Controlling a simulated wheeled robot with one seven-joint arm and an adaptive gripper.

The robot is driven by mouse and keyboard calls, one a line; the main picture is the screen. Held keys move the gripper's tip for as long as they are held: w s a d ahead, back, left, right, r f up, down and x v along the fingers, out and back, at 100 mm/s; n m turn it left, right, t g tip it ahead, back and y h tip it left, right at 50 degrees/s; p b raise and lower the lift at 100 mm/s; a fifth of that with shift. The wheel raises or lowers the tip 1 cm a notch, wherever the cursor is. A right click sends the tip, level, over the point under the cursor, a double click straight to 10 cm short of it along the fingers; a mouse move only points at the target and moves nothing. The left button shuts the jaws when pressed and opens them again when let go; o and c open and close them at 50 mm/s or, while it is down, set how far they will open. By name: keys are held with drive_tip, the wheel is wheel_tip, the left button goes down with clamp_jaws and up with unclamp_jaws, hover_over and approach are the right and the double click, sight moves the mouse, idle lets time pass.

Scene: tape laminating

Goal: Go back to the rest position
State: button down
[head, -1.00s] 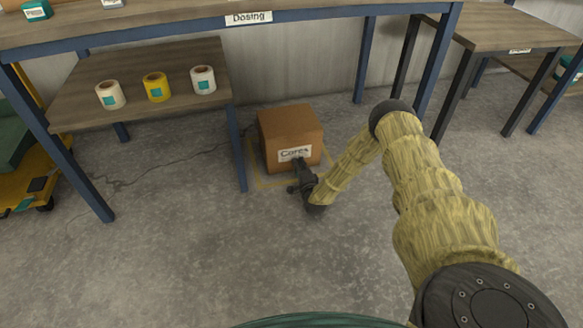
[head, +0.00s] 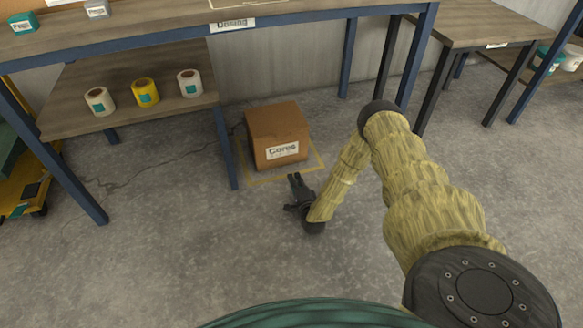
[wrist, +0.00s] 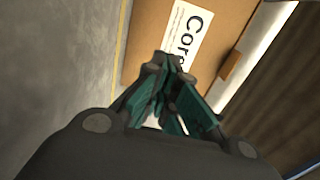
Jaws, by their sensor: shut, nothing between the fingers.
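My gripper (head: 295,178) is shut and empty, low over the floor just in front of a brown box labelled "Cores" (head: 277,136). A small gap of floor shows between the fingertips and the box in the head view. In the wrist view my gripper's teal fingers (wrist: 172,62) are together at the tips, and the box (wrist: 235,25) with its white label lies beyond them. My arm reaches down from the right in a yellowish sleeve.
The box stands inside a yellow floor outline (head: 318,163). A bench marked "Dosing" (head: 232,24) stands behind, with three tape rolls (head: 145,93) on its lower shelf. A yellow cart (head: 20,190) is at left. The floor in front is clear.

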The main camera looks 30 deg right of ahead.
drive_tip(key=shift+p+v, duration=0.35)
drive_tip(key=shift+v, duration=1.05)
drive_tip(key=shift+a, duration=0.1)
